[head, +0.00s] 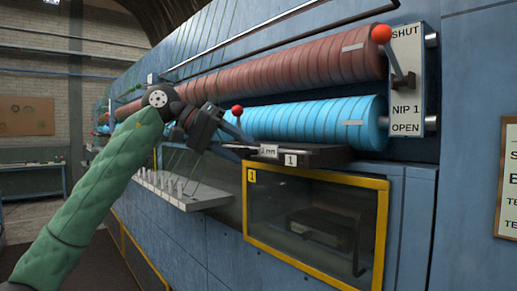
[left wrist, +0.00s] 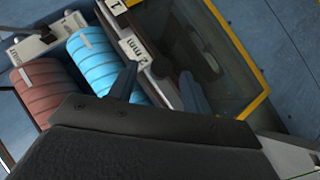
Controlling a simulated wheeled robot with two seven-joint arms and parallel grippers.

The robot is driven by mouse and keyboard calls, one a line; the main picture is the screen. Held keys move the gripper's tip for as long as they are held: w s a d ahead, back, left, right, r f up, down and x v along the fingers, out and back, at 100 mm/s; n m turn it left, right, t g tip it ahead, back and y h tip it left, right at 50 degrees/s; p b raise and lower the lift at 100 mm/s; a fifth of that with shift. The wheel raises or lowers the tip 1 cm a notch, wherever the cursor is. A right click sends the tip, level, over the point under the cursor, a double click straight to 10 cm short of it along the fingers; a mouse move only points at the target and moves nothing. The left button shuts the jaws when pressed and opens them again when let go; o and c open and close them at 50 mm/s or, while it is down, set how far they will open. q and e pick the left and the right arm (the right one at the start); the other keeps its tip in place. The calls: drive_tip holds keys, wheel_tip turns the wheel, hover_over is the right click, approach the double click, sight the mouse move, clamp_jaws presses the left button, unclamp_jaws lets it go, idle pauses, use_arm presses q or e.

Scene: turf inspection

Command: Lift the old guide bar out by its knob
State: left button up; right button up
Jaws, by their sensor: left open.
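The dark guide bar (head: 318,156) lies flat on the ledge under the blue roller, with a "2 mm" label and a "1" label at its front; its label side also shows in the left wrist view (left wrist: 138,52). A red ball knob (head: 237,110) on a short stem stands near the bar's left end, just above my fingers. I cannot tell whether it belongs to the bar. My left gripper (head: 238,134) is open and empty beside the bar's left end. In the left wrist view its two fingers (left wrist: 158,78) are apart over the bar's edge. My right gripper is out of view.
Brown-red (head: 290,66) and blue (head: 310,118) rollers run above the bar. A NIP 1 plate (head: 405,85) carries a red-knobbed lever (head: 381,34) at SHUT. Below is a yellow-framed window (head: 318,178); a peg tray (head: 200,200) sits left.

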use_arm(q)
drive_tip(key=shift+d+f, duration=0.15)
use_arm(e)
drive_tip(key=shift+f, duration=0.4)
use_arm(q)
clamp_jaws()
